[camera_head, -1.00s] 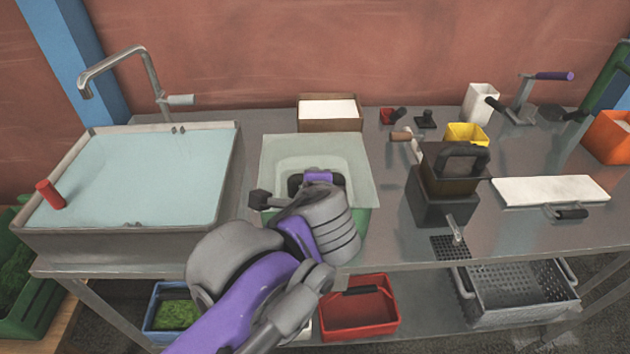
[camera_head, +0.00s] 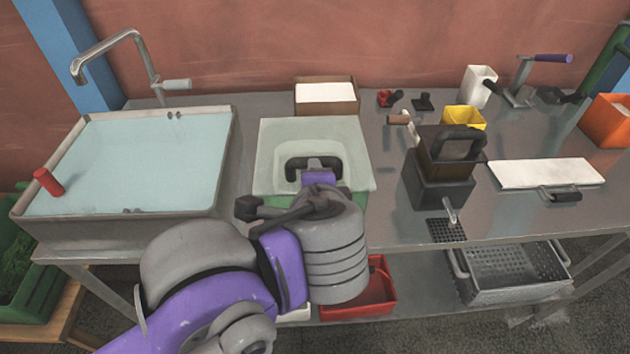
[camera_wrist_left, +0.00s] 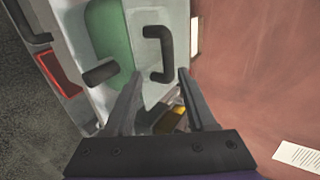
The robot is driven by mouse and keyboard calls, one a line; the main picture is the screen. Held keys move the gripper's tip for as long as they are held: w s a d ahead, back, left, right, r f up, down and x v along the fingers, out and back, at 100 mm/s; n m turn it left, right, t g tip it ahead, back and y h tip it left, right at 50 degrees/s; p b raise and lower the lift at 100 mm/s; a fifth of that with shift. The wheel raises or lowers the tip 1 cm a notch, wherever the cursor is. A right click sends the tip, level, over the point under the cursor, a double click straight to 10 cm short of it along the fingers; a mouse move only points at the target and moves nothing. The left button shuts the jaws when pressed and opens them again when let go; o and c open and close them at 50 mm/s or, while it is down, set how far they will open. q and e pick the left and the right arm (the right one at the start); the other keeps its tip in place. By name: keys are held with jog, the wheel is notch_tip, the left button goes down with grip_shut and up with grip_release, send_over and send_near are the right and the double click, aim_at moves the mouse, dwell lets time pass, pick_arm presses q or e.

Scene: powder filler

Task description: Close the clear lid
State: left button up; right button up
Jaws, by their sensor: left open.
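The pale translucent lid (camera_head: 270,140) is on the green-based box (camera_head: 264,200) at the middle of the table. In the wrist view the lid (camera_wrist_left: 178,20) has a dark C-shaped handle (camera_wrist_left: 166,50), and green (camera_wrist_left: 112,30) shows beside it. I cannot tell the lid's exact tilt. My left gripper (camera_wrist_left: 160,76) is open and empty, its two grey fingers pointing towards the handle, which lies just beyond and between the tips. No contact shows. In the head view my left arm covers the box's front, and the fingers are hard to make out. My right gripper is not in view.
A water-filled basin (camera_head: 228,150) stands left of the box. A dark press-like device (camera_head: 440,190) stands to its right, with a yellow container (camera_head: 464,118) behind. A cardboard box (camera_head: 326,108) sits behind the lid. A red bin (camera_head: 378,290) is on the lower shelf.

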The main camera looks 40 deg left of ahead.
pick_arm(q)
jog(key=shift+v, duration=1.45)
